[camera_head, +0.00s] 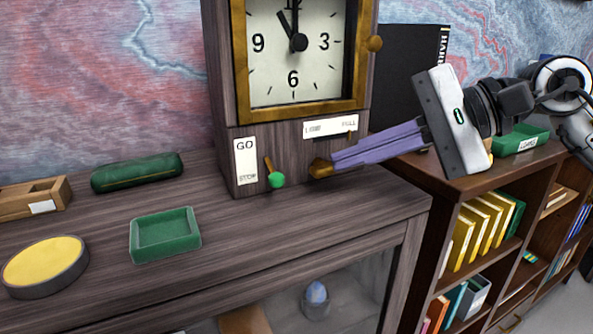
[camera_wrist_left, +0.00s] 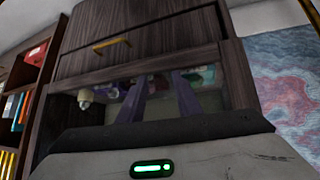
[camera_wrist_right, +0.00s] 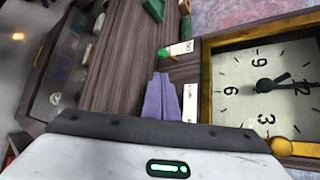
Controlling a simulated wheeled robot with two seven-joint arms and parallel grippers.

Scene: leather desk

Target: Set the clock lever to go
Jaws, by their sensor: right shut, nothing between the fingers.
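The clock (camera_head: 223,80) is a dark wooden case with a brass-framed dial. On its lower front is a short lever with a green knob (camera_head: 276,180); the lever hangs down, its knob about level with the STOP end of the white GO/STOP label (camera_head: 245,162). The green knob also shows in the right wrist view (camera_wrist_right: 163,53). My right gripper (camera_head: 332,165) is shut and empty, its purple fingers right of the lever and apart from it, overlapping a small brown knob (camera_head: 319,168) in the picture. My left gripper (camera_wrist_left: 158,90) shows only in its wrist view, fingers apart before the cabinet.
A green tray (camera_head: 137,246), a green case (camera_head: 137,172), a yellow-topped round box (camera_head: 82,275) and a wooden tray (camera_head: 62,190) stand left on the cabinet top. A white SILENT-style strip label (camera_head: 331,127) is above the brown knob. A bookshelf (camera_head: 448,183) stands right.

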